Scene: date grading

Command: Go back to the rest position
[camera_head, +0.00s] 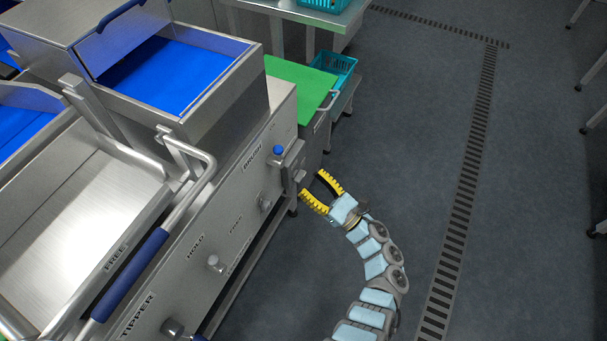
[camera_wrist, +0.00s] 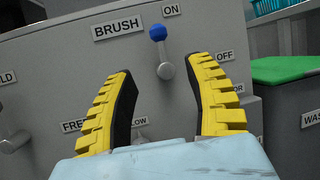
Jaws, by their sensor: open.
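My gripper (camera_head: 322,190) has yellow, ribbed fingers with dark inner pads. In the head view it is beside the front panel of the steel machine, near the blue-tipped lever (camera_head: 278,151) by the BRUSH label (camera_head: 252,159). In the wrist view the two fingers (camera_wrist: 165,100) are spread apart with nothing between them. The lever's blue knob (camera_wrist: 157,33) stands up beyond the fingertips, close to the ON label (camera_wrist: 171,11) and above the OFF label (camera_wrist: 225,56). The fingers appear apart from the lever.
The steel machine (camera_head: 240,215) fills the left, with a TIPPER handle (camera_head: 130,275) sticking out. A green-topped bin (camera_wrist: 284,69) and a teal crate (camera_head: 335,65) stand beyond it. A floor drain (camera_head: 465,190) runs along the right. The dark floor right of my arm is clear.

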